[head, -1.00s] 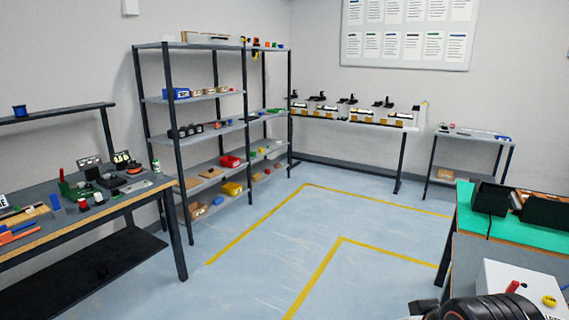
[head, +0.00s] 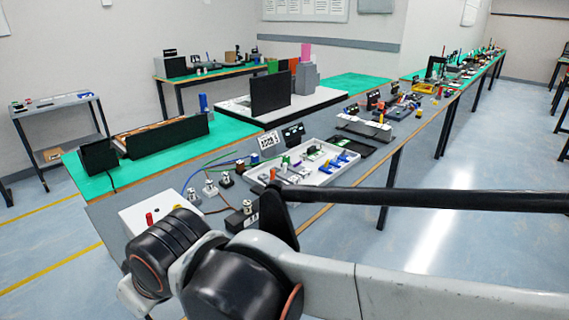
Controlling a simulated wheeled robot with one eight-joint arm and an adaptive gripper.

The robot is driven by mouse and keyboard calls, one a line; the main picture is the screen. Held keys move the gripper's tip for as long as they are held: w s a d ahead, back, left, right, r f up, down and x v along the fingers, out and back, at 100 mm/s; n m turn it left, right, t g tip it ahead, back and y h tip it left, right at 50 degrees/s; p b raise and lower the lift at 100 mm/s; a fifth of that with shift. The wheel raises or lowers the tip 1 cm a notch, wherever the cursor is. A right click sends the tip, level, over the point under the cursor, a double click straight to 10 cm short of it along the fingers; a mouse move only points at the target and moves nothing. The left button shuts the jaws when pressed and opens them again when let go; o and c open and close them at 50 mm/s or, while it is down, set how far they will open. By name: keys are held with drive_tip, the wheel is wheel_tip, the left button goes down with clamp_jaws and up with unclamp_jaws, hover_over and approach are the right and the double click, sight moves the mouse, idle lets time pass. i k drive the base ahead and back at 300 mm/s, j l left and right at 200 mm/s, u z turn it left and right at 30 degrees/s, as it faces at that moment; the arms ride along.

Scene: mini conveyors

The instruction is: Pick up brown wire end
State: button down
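A thin brown wire (head: 217,211) shows in the head view on the grey bench, between the white box with the red knob and a small dark block (head: 241,217). Its ends are too small to make out clearly, and my arm hides part of the bench just right of the block. Blue and green wires (head: 222,164) curve over the bench behind it, near small white-and-black terminal pieces (head: 210,187). My arm crosses the lower right of the view. The fingers of my gripper cannot be seen.
A white box (head: 157,217) with a red knob stands at the bench's near left. A white tray (head: 290,177) of small parts lies right of the wires. Black bins (head: 165,137) stand on the green mat behind. Clear floor (head: 440,235) lies to the right.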

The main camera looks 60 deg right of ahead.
sight(240, 165)
drive_tip(key=l+z, duration=0.15)
drive_tip(key=z, duration=1.3)
